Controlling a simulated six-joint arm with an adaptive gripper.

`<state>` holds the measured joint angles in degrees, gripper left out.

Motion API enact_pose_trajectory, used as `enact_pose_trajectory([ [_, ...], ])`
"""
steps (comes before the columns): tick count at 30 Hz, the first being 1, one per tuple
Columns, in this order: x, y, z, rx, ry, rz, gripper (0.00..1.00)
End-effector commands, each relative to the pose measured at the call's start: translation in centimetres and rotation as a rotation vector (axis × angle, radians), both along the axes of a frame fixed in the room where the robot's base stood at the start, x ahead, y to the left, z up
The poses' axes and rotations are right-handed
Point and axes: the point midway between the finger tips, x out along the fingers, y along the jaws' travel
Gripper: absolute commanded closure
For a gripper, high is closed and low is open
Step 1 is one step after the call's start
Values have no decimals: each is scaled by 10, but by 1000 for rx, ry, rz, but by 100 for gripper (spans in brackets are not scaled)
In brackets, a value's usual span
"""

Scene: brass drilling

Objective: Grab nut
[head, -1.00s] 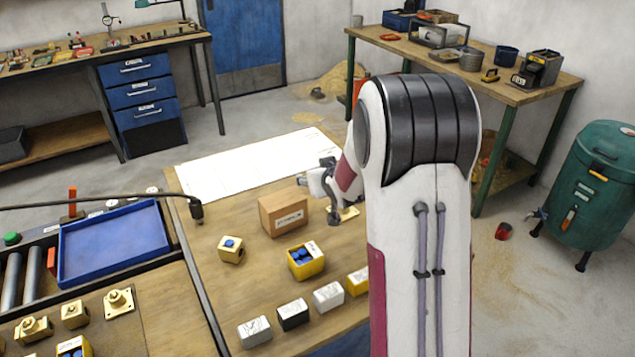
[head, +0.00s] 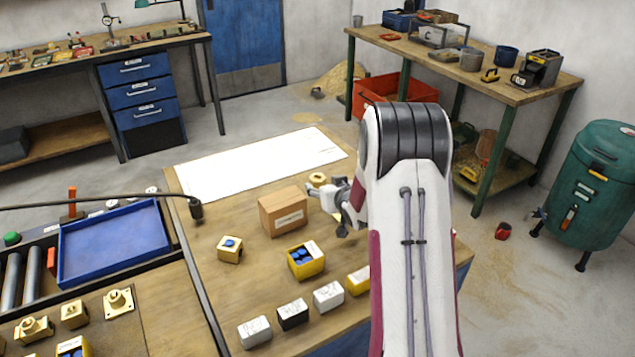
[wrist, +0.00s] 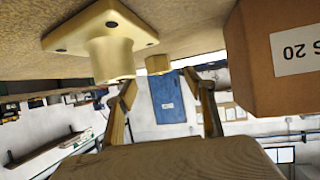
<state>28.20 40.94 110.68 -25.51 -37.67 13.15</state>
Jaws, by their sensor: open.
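A small brass piece, which looks like the nut (head: 317,180), lies on the wooden table just behind the cardboard box in the head view. In the wrist view a small faceted brass piece, likely this nut (wrist: 158,64), shows beyond and between my fingertips, apart from them. My gripper (head: 340,207) is low over the table, right of the box. In the wrist view my gripper (wrist: 161,80) has its fingers spread with nothing between them. A brass flange (wrist: 108,42) with a square base sits close to the left finger; whether they touch is unclear.
The cardboard box (head: 283,211) stands close beside my gripper; it fills the right of the wrist view (wrist: 275,50). A yellow bin (head: 306,261) with blue parts and several small blocks stand in front. A white sheet (head: 255,167) covers the table's back.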

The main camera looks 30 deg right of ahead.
Motion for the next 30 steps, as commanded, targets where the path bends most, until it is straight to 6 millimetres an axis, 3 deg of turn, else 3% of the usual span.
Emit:
enact_pose_trajectory([
  [16,22,-5,-10,-1,0,0,46],
  [30,25,-5,-11,0,1,0,46],
])
